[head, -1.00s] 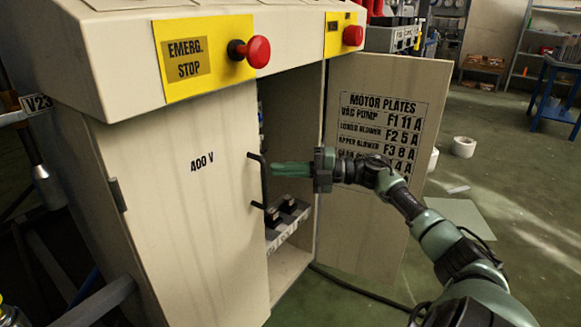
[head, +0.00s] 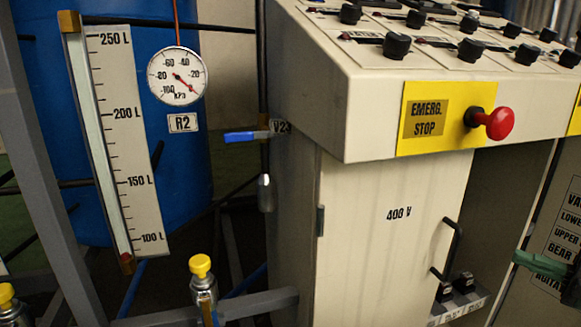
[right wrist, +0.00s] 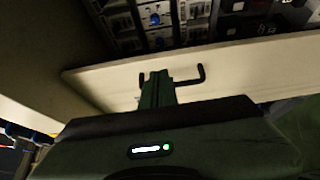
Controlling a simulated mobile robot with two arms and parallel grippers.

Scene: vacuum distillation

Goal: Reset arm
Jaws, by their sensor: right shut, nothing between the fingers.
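My right gripper (head: 540,264) shows at the right edge of the head view, its green fingers pointing left toward the black handle of the 400 V cabinet door (head: 385,250). A gap lies between the fingertips and that handle (head: 447,250). In the right wrist view, the gripper (right wrist: 157,80) is shut and empty, its fingers together in front of a black handle (right wrist: 202,76) on a pale panel. I cannot tell there whether they touch the handle. My left gripper is in neither view.
The control cabinet (head: 370,105) carries a red emergency stop button (head: 497,122) and several black knobs. To the left stand a pressure gauge (head: 177,76), a level scale (head: 130,150), a blue tank (head: 185,195) and a yellow-capped valve (head: 201,265). The wrist view shows cabinet electrical modules (right wrist: 150,20).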

